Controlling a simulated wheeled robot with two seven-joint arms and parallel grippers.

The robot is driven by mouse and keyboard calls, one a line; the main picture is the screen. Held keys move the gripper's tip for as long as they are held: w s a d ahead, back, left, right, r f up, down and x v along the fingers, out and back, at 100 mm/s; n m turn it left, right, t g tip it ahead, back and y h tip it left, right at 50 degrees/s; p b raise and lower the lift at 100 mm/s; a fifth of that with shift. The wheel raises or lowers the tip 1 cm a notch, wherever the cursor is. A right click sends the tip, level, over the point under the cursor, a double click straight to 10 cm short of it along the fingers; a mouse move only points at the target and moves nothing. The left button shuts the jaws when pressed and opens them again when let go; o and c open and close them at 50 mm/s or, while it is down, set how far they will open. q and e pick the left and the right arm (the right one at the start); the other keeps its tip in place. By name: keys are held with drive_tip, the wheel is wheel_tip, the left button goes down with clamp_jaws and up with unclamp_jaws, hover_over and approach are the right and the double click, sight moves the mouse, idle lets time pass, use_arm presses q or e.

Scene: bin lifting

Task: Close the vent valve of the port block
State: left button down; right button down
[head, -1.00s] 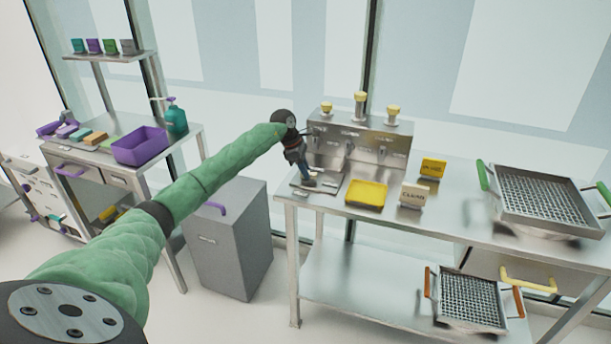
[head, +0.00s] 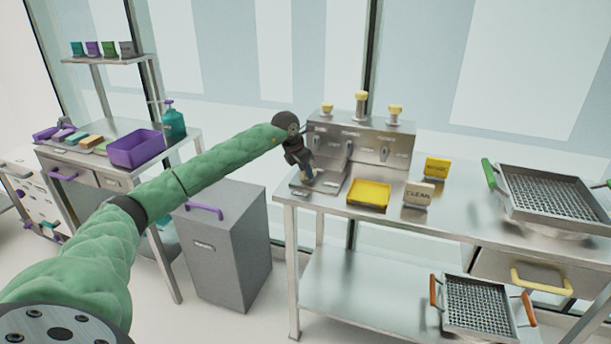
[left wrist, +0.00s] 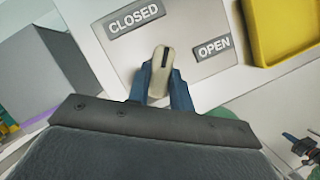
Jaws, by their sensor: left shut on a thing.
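The port block (head: 385,145) is a steel block with yellow-capped knobs at the back left of the steel bench. In the left wrist view, a cream valve handle (left wrist: 161,75) with a dark line stands over a light plate. The plate bears a CLOSED label (left wrist: 134,17) and an OPEN label (left wrist: 213,48). The handle's marked end points up the picture, into the gap between the labels. My left gripper (head: 306,176) is at the plate left of the block's front. Its blue fingers are shut on the handle, one each side. My right gripper is out of view.
A yellow tray (head: 369,204), a CLEAN sign (head: 418,196) and a yellow sign (head: 436,168) stand right of my gripper. A mesh basket (head: 492,189) is at the bench's right. A grey bin (head: 228,262) stands on the floor to the left.

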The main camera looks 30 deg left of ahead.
use_arm(q)
drive_tip(key=shift+n+y+b, duration=0.4)
drive_tip(key=shift+n+b, duration=0.2)
drive_tip(key=shift+n, duration=0.4)
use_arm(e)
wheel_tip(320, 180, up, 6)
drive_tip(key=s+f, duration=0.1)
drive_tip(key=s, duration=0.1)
use_arm(q)
drive_tip(key=shift+d+n+t+y+b, duration=0.15)
drive_tip(key=shift+n+y+b, duration=0.2)
drive_tip(key=shift+n+b, duration=0.45)
drive_tip(key=shift+n+t+y+b, duration=0.15)
drive_tip(key=shift+n+y+b, duration=0.25)
drive_tip(key=shift+n, duration=1.1)
drive_tip(key=shift+n+y+b, duration=0.25)
drive_tip(key=shift+n+b, duration=0.05)
drive_tip(key=shift+b, duration=0.1)
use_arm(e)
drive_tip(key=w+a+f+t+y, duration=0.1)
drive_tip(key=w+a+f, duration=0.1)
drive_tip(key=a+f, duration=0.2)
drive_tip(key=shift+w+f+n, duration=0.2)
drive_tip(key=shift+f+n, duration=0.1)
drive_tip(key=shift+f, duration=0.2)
use_arm(q)
drive_tip(key=shift+r, duration=0.1)
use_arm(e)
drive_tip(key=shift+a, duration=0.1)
